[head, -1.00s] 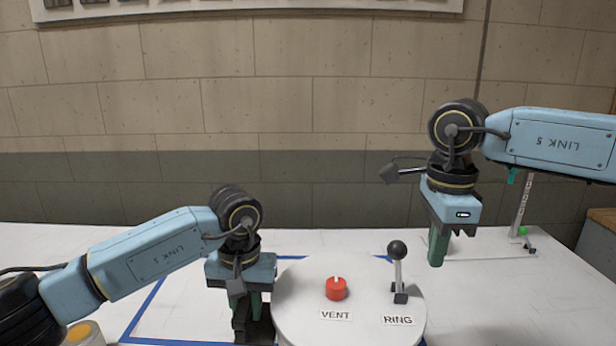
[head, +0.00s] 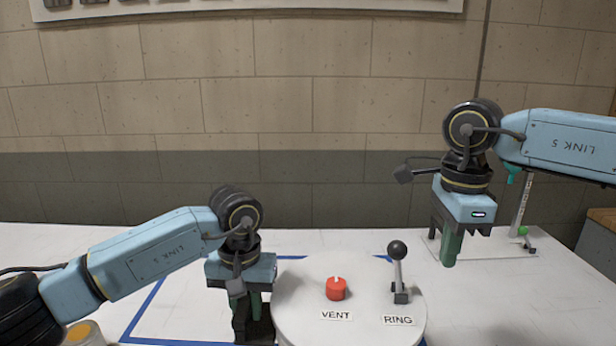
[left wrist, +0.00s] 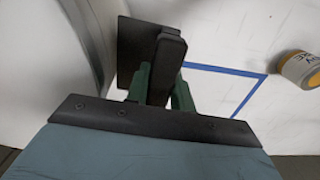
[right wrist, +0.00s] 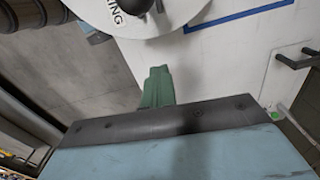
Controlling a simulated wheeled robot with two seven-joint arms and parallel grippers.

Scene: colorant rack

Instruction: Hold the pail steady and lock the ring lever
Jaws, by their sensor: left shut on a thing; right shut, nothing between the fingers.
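The white pail (head: 300,310) stands at the front middle of the table; its lid carries a red VENT knob (head: 336,289) and the RING lever (head: 398,270). The lever is nearly upright with a black ball on top. My left gripper (head: 250,312) is shut on a dark handle (left wrist: 165,65) at the pail's left side; the handle also shows in the head view (head: 258,330). My right gripper (head: 450,258) is shut and empty, above the table to the right of the lever and apart from it. In the right wrist view the lid (right wrist: 165,20) is at the top.
Blue tape (head: 150,305) outlines an area around the pail. A stand with a green part (head: 522,225) is at the back right. The table right of the pail is clear.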

